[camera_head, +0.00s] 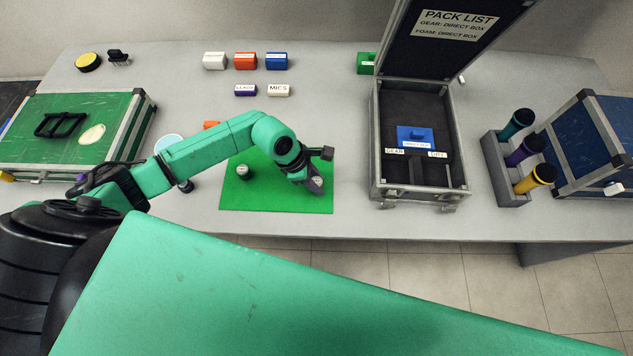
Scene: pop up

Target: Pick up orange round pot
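I cannot clearly make out an orange round pot. A small orange piece (211,125) shows just behind my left arm, mostly hidden, so its full shape cannot be told. My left gripper (315,184) points down over the right part of the green mat (280,199). A small round thing with a pale top (319,182) shows at its fingertips; whether the fingers are shut on it cannot be told. A small dark round pot with a pale top (243,172) stands on the left of the mat. My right gripper is not in view.
An open case (375,165) with foam stands right of the mat, beside a grey rack (499,174) of colored tubes and a blue case (590,140). A green case (128,126) lies left. Labelled blocks, including an orange one (245,61), sit at the back.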

